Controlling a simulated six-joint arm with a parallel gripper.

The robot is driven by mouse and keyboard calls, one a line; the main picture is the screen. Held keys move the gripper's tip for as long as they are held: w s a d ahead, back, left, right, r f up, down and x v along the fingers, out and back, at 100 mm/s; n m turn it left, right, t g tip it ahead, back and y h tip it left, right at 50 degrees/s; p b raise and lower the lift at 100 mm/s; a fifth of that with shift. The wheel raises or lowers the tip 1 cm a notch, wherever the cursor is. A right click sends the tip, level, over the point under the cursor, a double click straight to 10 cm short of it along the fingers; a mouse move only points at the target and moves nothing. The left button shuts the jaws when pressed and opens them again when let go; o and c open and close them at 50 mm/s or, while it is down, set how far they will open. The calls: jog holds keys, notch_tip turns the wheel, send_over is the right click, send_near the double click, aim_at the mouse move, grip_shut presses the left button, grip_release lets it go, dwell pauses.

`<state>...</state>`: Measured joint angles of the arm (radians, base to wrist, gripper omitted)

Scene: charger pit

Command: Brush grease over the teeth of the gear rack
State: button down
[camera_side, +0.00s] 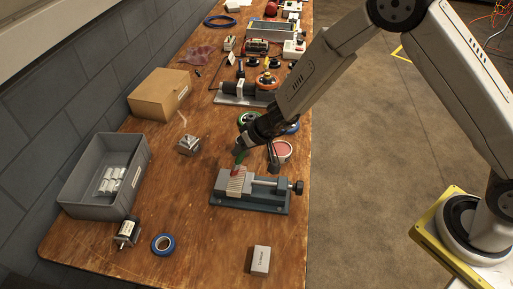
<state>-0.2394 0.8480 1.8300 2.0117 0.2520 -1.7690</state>
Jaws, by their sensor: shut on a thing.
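The gear rack (235,184) sits in the jaws of a grey vise (251,203) on the wooden bench. A reddish patch shows at the rack's upper end; I cannot tell whether it is grease or bristles. My gripper (243,148) is shut on a brush with a green part (240,157), pointing down just above the rack. The brush tip is too small to tell if it touches the teeth. An open tub of pink grease (282,151) stands right of my gripper, behind the vise.
A grey bin (78,196) with white items, a cardboard box (158,96) and a small metal part (188,145) are on the left. A motor (127,232), blue tape (163,244) and a small grey box (260,261) lie in front. A motor assembly (240,90) stands behind.

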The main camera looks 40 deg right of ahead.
jog(key=shift+s+a+f, duration=0.1)
jog(key=shift+s+a, duration=2.35)
jog(key=shift+s, duration=0.05)
jog(key=shift+w+d, duration=3.65)
jog(key=shift+d, duration=1)
jog(key=shift+s+a, duration=4.15)
jog(key=shift+w+d, duration=3.95)
jog(key=shift+w, duration=0.05)
notch_tip(320, 180, up, 8)
jog(key=shift+w+d, duration=0.2)
jog(key=shift+d, duration=0.05)
jog(key=shift+w+a+f, duration=0.4)
jog(key=shift+w+a, duration=0.2)
